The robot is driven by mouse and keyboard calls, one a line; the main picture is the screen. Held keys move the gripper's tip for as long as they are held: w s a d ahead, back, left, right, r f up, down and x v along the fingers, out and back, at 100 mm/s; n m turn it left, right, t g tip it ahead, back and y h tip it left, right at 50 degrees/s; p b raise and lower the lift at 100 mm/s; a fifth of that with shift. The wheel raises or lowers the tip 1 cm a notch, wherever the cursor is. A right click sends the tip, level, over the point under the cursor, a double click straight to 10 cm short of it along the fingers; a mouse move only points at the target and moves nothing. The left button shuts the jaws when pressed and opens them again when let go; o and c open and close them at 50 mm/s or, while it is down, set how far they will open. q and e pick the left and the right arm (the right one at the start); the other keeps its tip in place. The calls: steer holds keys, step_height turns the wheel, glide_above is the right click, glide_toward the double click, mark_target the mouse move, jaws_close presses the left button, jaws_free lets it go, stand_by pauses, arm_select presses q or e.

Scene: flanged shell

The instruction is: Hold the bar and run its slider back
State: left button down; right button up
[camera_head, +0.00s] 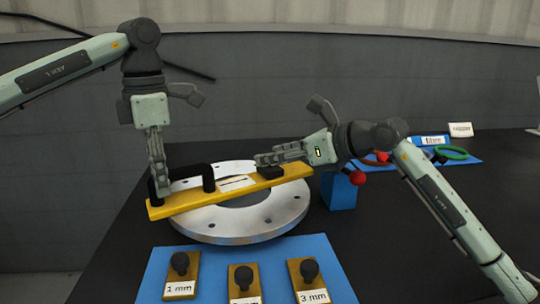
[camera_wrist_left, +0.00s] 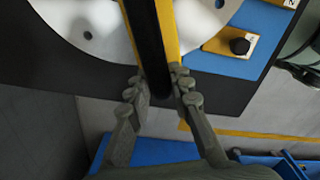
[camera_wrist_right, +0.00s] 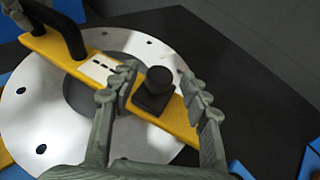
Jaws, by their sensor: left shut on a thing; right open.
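A yellow bar (camera_head: 190,200) lies across a pale metal flange ring (camera_head: 230,231) on the black table. A black handle (camera_head: 208,178) stands on the bar's left half, and a black slider with a knob (camera_wrist_right: 155,90) sits on its right half. My left gripper (camera_head: 159,194) is shut on the handle at the bar's left end; the left wrist view shows the fingers (camera_wrist_left: 163,90) either side of the black handle. My right gripper (camera_head: 262,160) is open at the slider; in the right wrist view its fingers (camera_wrist_right: 160,95) stand either side of the knob, apart from it.
A blue mat (camera_head: 215,258) in front holds several labelled yellow blocks with black knobs, including 1 mm (camera_head: 181,275) and 3 mm (camera_head: 308,281). A blue block (camera_head: 338,190) stands right of the ring. Red and green ring-shaped things (camera_head: 452,153) lie at the back right.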

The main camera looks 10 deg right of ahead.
steer(key=v, duration=1)
steer(key=shift+s, duration=0.2)
arm_select(q)
steer(key=c, duration=1.3)
jaws_free()
steer(key=shift+r, duration=0.1)
